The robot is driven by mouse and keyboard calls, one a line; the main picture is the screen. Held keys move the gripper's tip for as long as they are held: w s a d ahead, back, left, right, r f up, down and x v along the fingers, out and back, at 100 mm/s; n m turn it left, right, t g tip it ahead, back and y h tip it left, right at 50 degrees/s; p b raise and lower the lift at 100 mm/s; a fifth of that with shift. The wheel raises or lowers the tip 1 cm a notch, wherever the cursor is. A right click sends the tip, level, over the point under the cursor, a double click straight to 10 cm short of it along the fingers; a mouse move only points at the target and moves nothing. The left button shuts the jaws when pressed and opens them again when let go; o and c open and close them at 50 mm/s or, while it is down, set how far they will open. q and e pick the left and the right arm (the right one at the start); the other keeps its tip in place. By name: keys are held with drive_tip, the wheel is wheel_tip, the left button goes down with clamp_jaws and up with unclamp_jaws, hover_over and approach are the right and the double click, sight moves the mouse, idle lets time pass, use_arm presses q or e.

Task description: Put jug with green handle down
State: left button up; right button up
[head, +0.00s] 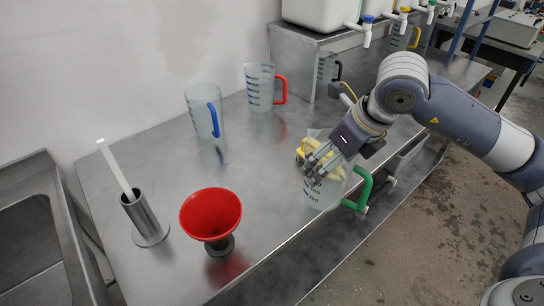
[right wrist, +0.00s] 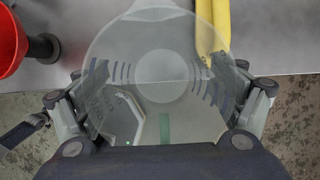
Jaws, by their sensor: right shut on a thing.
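The clear jug with the green handle (head: 321,194) is at the front edge of the metal table. Its green handle (head: 364,190) points right, toward the front. My right gripper (head: 316,166) is shut around the jug's upper body from above. In the right wrist view, the fingers (right wrist: 160,105) are on both sides of the round, clear jug (right wrist: 150,75). I cannot tell whether the jug's base touches the table. My left gripper is not in view.
A yellow handle-like part (head: 301,149) is close behind the held jug. A red funnel (head: 210,213) and a metal cylinder (head: 147,217) stand to the left. Jugs with blue (head: 203,112) and red (head: 259,88) handles stand behind. The table (head: 265,150) is clear between them.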

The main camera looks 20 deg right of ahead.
drive_tip(key=w+a+f+p, duration=0.2)
drive_tip(key=w+a, duration=0.2)
drive_tip(key=w, duration=0.1)
drive_tip(key=w+a+f+p, duration=0.3)
drive_tip(key=w, duration=0.3)
drive_tip(key=shift+w+a+p, duration=0.3)
drive_tip(key=shift+a+p, duration=0.05)
drive_tip(key=shift+f, duration=0.15)
drive_tip(key=o, duration=1)
drive_tip(key=shift+c, duration=0.2)
